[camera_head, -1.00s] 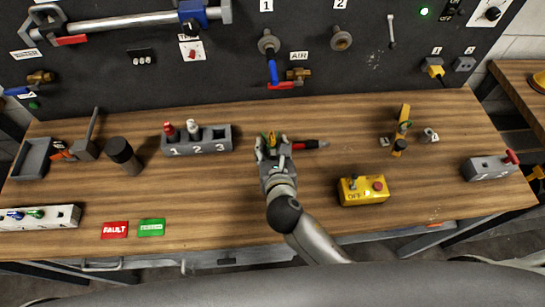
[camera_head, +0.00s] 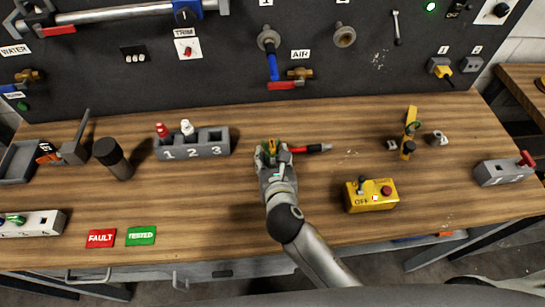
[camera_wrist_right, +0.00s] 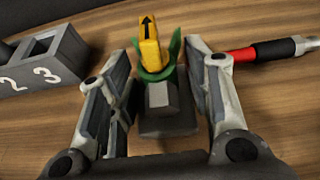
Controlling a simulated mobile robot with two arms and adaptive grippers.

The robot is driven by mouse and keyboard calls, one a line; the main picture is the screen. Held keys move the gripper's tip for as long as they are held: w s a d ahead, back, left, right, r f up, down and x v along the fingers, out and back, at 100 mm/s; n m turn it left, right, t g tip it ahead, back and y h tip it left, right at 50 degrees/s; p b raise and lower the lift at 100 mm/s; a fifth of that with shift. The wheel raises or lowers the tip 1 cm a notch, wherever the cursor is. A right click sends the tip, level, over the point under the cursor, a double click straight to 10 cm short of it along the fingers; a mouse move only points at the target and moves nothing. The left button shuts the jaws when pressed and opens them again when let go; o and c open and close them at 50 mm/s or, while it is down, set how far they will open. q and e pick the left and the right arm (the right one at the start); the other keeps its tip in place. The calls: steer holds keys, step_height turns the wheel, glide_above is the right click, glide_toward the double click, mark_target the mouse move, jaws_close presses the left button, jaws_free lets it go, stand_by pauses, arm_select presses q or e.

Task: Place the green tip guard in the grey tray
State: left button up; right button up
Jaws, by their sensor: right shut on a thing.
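The green tip guard (camera_wrist_right: 174,58) is a green collar with raised wings around a yellow piece (camera_wrist_right: 149,42) marked with a black arrow. It sits between the fingers of my right gripper (camera_wrist_right: 168,65), which is shut on it. In the head view my right gripper (camera_head: 272,150) is at mid-table, right of the numbered block. I cannot tell whether the guard touches the table. The grey tray (camera_head: 17,163) is at the far left, cut by the picture edge; its visible floor looks empty. My left gripper is not in view.
A grey block numbered 1 2 3 (camera_head: 193,147) holds a red and a white item. A black cylinder (camera_head: 114,158) and a grey stand (camera_head: 76,150) lie towards the tray. A red-and-black tool (camera_head: 312,149) is just right of my gripper. A yellow box (camera_head: 372,196) stands right.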

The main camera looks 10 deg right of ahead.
steer(key=o, duration=1.1)
steer(key=shift+f, duration=0.15)
steer(key=o, duration=0.3)
steer(key=shift+o, duration=0.2)
